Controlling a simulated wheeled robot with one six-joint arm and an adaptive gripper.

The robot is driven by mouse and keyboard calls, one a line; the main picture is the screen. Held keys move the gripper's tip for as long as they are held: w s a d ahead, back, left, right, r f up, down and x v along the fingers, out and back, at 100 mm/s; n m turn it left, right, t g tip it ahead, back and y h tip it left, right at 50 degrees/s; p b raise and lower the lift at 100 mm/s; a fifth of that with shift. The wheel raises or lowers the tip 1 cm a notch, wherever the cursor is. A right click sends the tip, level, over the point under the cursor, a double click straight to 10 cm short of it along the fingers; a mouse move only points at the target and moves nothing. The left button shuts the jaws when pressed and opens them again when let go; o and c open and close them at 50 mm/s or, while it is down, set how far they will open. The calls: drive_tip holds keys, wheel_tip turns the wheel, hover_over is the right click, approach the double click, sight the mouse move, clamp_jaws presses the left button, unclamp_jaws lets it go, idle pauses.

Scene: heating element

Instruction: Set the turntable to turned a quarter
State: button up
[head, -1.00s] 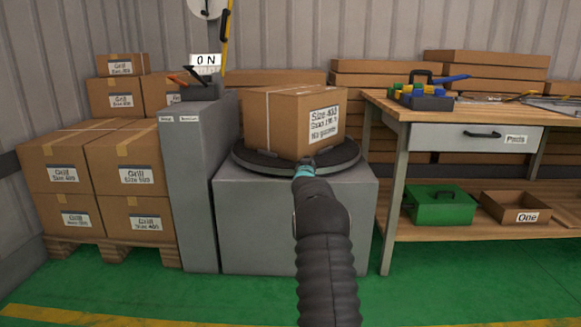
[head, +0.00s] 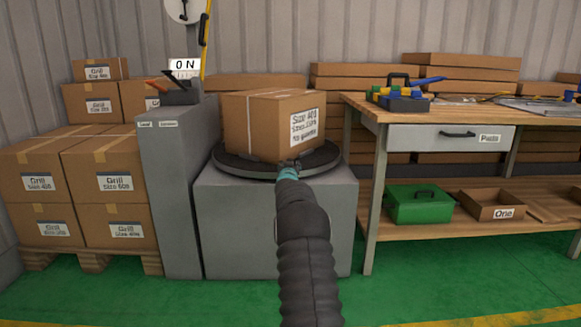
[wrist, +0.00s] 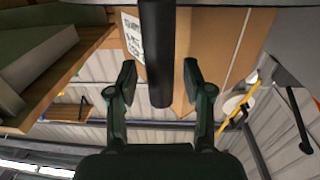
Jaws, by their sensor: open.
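The turntable (head: 235,165) is a dark round disc on top of a grey pedestal (head: 275,235). A cardboard box (head: 265,125) with a white "Size" label sits on it, the label turned to the front right. My gripper (head: 288,165) is at the turntable's front rim, small and partly hidden by my arm in the head view. In the wrist view, which looks upside down, my gripper (wrist: 158,78) is open. A dark upright bar (wrist: 157,50) stands between its fingers, with gaps on both sides. The box (wrist: 210,50) rises behind it.
A grey cabinet (head: 177,200) stands close on the left, with stacked Grill boxes (head: 40,180) beyond it. A wooden workbench (head: 365,108) with a drawer, a green case (head: 418,205) and an open "One" box (head: 490,207) is on the right. Green floor is clear in front.

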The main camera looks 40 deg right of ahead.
drive_tip(key=shift+s, duration=0.1)
drive_tip(key=v, duration=1.1)
drive_tip(key=shift+s+a, duration=0.25)
drive_tip(key=shift+s, duration=0.05)
